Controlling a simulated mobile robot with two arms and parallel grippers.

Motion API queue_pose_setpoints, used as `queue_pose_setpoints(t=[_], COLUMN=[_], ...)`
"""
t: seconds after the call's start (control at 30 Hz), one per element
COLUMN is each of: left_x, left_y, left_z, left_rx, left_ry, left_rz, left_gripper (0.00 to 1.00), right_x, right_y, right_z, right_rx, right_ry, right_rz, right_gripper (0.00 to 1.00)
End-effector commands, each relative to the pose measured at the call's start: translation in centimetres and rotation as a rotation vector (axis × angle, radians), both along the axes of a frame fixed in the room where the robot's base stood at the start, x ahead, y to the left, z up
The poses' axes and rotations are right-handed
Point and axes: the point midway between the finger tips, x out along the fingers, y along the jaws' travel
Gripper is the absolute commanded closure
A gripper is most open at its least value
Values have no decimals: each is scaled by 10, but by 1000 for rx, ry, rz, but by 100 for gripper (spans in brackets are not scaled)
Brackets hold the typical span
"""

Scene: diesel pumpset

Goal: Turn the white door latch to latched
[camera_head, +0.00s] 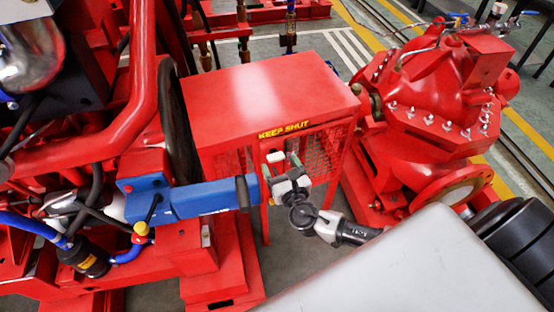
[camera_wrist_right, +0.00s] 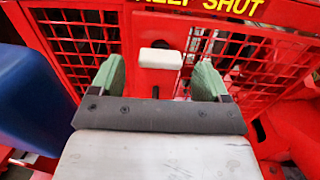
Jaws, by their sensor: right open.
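The white door latch (camera_wrist_right: 160,58) is a small block on the red door frame, below the yellow KEEP SHUT lettering (camera_wrist_right: 205,4). Its long side lies level in the right wrist view, and a dark slot or pin shows just below it. The latch also shows in the head view (camera_head: 276,157), partly crowded by my gripper. My right gripper (camera_head: 281,164) is open in front of the latch. In the right wrist view its green fingers (camera_wrist_right: 157,66) stand left and right of the latch, with clear gaps on both sides. I cannot tell how far ahead the latch is. My left gripper is out of view.
The red guard box (camera_head: 265,90) has mesh doors. A blue cylinder (camera_head: 205,197) on the engine reaches close to my right gripper's left side. A red pump (camera_head: 430,95) stands at the right. Open floor (camera_head: 310,240) shows below the box.

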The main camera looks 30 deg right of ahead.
Motion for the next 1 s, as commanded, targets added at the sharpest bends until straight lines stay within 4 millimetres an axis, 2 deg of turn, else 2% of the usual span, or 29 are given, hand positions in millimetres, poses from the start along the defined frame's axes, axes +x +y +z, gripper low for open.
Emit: queue_pose_setpoints(t=[0.03,0.2,0.53,0.83,0.87,1.0], left_x=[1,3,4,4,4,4], left_y=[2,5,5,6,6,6], left_z=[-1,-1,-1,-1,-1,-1], left_rx=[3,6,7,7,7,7], left_ry=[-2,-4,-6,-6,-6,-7], left_rz=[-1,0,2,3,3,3], left_gripper=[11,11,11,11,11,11], right_x=[8,22,25,25,25,25], right_y=[-1,-3,-3,-3,-3,-3], right_z=[0,0,-1,-1,-1,-1], right_rx=[0,1,1,1,1,7], right_ry=[-1,0,2,1,1,0], right_rz=[-1,0,0,0,0,0], right_gripper=[23,23,23,69,73,73])
